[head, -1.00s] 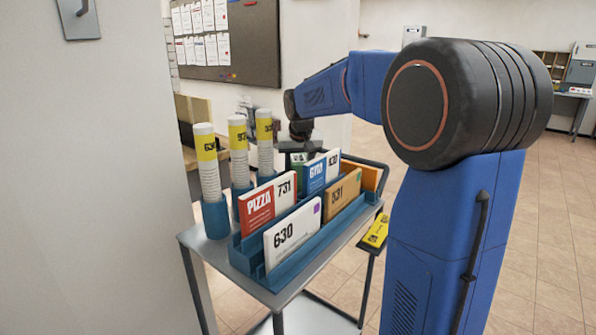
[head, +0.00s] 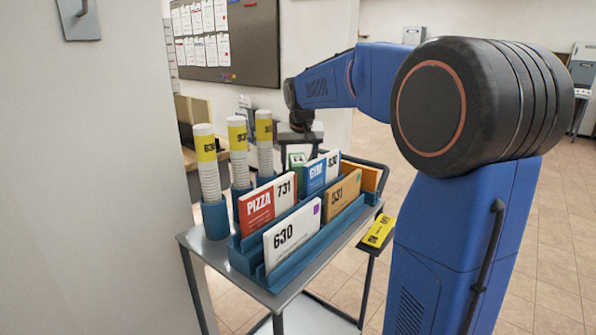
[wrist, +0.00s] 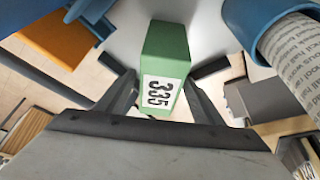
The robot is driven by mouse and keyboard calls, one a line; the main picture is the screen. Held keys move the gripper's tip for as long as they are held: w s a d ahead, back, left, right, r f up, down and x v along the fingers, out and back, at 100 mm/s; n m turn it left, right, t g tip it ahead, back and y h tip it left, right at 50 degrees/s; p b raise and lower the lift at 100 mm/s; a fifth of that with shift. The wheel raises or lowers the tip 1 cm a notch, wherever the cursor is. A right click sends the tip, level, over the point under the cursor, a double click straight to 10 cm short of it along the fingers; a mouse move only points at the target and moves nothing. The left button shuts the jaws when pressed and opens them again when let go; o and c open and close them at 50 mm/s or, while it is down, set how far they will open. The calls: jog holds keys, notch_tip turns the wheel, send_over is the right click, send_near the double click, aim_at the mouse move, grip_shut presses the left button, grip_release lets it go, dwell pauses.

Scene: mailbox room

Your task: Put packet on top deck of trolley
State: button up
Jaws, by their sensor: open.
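The green packet (wrist: 172,45) bears a white label reading 335 and stands on the bare light-grey top deck (wrist: 215,20) of the trolley in the wrist view. In the head view the packet (head: 297,160) shows only in part behind the rack of mail. My gripper (wrist: 160,85) is open, with one finger on each side of the packet and gaps beside it. In the head view my gripper (head: 299,140) is above the packet. The trolley's top deck (head: 213,250) also shows at its near corner.
A blue rack (head: 245,262) with several upright mail pieces fills much of the deck. Blue cups with tall paper tubes (head: 208,165) stand along its left side; one tube (wrist: 295,60) is close right in the wrist view. A wall is at left.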

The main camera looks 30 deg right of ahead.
jog(key=v, duration=0.8)
jog(key=shift+s+r, duration=0.15)
jog(key=shift+r, duration=0.15)
